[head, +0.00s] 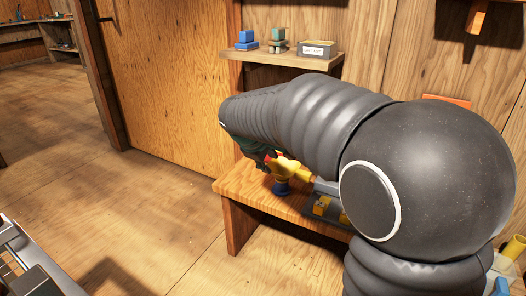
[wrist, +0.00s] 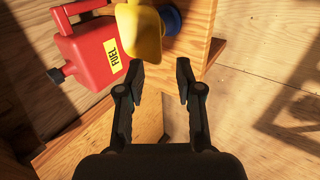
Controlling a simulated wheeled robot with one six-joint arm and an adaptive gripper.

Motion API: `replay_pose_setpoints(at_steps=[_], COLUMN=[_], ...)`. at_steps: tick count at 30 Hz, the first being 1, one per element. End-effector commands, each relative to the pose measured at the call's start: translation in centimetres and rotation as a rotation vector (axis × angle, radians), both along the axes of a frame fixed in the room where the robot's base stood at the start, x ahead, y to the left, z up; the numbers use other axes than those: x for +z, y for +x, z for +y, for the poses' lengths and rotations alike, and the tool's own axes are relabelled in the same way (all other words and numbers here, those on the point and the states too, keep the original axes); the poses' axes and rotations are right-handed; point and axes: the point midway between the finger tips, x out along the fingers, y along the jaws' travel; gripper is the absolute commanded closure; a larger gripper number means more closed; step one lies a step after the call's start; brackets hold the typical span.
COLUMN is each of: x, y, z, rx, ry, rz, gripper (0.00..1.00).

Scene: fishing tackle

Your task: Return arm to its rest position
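My arm (head: 330,120) reaches out over a low wooden bench (head: 238,187) in the head view and hides much of it. My gripper (wrist: 158,80) is open in the wrist view, with its two fingers apart and nothing held between them. A yellow object (wrist: 140,35) with a blue round part (wrist: 171,20) lies just beyond the fingertips at the bench edge. It also shows in the head view as a yellow piece (head: 287,170) below my arm. In the head view the gripper's fingers cannot be made out.
A red fuel can (wrist: 92,48) stands left of the yellow object. A wall shelf (head: 280,56) holds blue and green items and a labelled box (head: 318,49). A grey tray (head: 318,208) with yellow pieces sits on the bench.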

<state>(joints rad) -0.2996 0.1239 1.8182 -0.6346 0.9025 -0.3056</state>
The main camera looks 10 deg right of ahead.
Motion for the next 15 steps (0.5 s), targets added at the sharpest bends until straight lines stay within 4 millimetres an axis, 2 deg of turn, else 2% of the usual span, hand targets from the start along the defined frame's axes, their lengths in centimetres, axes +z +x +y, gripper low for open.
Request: replay_pose_setpoints(at_steps=[2, 5, 7, 9, 15], x=[-0.2, -2.4, -3.7, -4.2, -3.3], y=[-0.1, -1.6, -3.4, -5.9, -11.8], z=[0.2, 0.5, 0.7, 0.6, -0.5], rx=[-0.031, -0.087, -0.135, -0.195, -0.344], ry=[0.028, 0.083, 0.128, 0.187, 0.325], rz=[-0.005, 0.031, 0.060, 0.080, 0.099], gripper=[0.65, 0.65, 0.65, 0.65, 0.65])
